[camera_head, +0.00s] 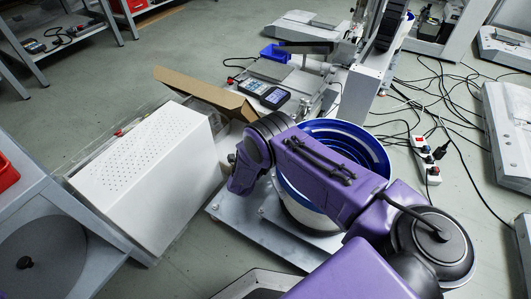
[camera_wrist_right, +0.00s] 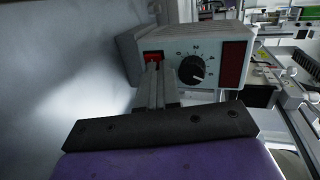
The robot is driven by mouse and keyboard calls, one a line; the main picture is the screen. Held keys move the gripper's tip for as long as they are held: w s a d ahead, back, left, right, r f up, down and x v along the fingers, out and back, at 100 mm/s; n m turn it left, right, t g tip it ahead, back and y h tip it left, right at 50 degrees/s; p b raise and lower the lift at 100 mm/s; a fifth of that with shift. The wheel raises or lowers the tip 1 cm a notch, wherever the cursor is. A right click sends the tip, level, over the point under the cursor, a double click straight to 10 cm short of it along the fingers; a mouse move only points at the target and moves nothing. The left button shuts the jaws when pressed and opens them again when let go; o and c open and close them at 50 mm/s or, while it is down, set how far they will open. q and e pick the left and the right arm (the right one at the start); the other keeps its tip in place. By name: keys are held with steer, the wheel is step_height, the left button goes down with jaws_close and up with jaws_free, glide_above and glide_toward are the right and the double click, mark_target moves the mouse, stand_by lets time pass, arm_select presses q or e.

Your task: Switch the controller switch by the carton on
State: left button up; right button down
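The controller (camera_wrist_right: 218,42) is a grey box in the right wrist view, with a round black knob (camera_wrist_right: 192,69) and a dark red window on its front. Its red switch (camera_wrist_right: 153,56) sits at the left of that front. My right gripper (camera_wrist_right: 156,66) has its fingers together, with nothing seen between them. The tips are at the lower edge of the switch and partly cover it; I cannot tell if they touch or which way it is set. In the head view my right arm hides the controller and gripper. The brown carton (camera_head: 190,88) stands open beyond the arm. My left gripper is not in view.
A white perforated box (camera_head: 150,165) stands at the left. A blue-lined round bowl (camera_head: 345,140) is behind my right arm. Cables and a power strip (camera_head: 425,160) lie on the floor at right. A pale surface fills the wrist view's left side.

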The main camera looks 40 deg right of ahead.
steer(key=a, duration=0.1)
steer(key=s+a, duration=0.1)
steer(key=s+a+p, duration=0.1)
steer(key=shift+a, duration=0.25)
steer(key=p+v, duration=0.1)
steer(key=v, duration=0.1)
steer(key=p+v, duration=0.1)
steer(key=v, duration=0.1)
steer(key=shift+d+r, duration=0.15)
steer(key=shift+r, duration=0.15)
steer(key=p+v, duration=0.2)
steer(key=v, duration=0.3)
steer(key=shift+w+f, duration=0.15)
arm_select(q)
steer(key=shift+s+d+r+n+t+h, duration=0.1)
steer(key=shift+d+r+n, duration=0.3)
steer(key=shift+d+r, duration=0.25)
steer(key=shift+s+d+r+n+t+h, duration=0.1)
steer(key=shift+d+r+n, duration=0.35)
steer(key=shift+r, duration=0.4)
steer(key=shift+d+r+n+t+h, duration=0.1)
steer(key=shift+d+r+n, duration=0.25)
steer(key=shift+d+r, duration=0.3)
arm_select(e)
steer(key=shift+s+a, duration=0.3)
steer(key=shift+a, duration=0.3)
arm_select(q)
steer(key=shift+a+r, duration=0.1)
